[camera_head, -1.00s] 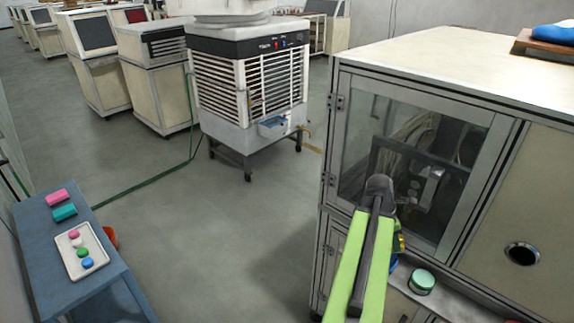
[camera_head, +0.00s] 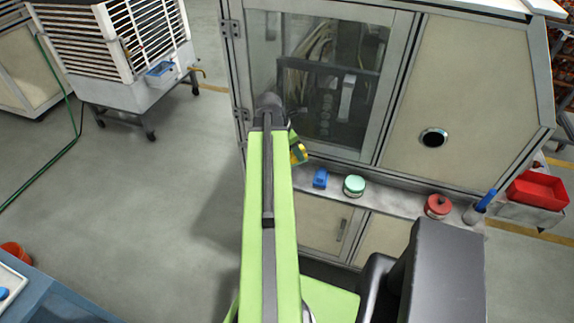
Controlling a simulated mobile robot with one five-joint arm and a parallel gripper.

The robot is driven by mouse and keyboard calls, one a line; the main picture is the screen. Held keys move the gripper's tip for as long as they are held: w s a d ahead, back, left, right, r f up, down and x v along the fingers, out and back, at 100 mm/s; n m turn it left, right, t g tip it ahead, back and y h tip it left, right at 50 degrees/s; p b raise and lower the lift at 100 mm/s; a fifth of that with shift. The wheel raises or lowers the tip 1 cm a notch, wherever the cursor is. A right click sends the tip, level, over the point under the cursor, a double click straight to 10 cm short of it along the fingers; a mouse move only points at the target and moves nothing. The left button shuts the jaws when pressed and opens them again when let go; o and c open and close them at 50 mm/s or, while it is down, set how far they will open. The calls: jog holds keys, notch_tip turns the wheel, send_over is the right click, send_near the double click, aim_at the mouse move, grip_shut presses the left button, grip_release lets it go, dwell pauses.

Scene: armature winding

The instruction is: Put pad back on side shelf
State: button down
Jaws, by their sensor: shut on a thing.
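My arm reaches forward in front of the machine's glass door. My gripper (camera_head: 297,147) is at its far end, partly hidden behind the arm, and is shut. A small green piece with a yellow edge (camera_head: 299,153) shows there and looks like the pad; most of it is hidden. It is in the air above the machine's front ledge. A blue side shelf (camera_head: 62,300) shows only by its corner at the bottom left, with part of a white tray (camera_head: 12,283) on it.
The machine's ledge (camera_head: 400,200) carries a blue block (camera_head: 320,178), a green-lidded tin (camera_head: 354,185) and a red-lidded tin (camera_head: 438,206). A red bin (camera_head: 537,190) is at the right. The floor at left is mostly clear.

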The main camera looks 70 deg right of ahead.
notch_tip(320, 180, down, 9)
jog(key=b, duration=0.8)
jog(key=shift+f, duration=0.15)
jog(key=shift+r+p, duration=0.25)
jog(key=shift+p, duration=0.05)
jog(key=c, duration=1.1)
grip_release()
jog(key=shift+f, duration=0.15)
jog(key=shift+c, duration=0.2)
jog(key=o, duration=0.4)
jog(key=shift+o, duration=0.2)
jog(key=p+v, duration=1.1)
jog(key=v, duration=0.1)
jog(key=shift+a, duration=0.1)
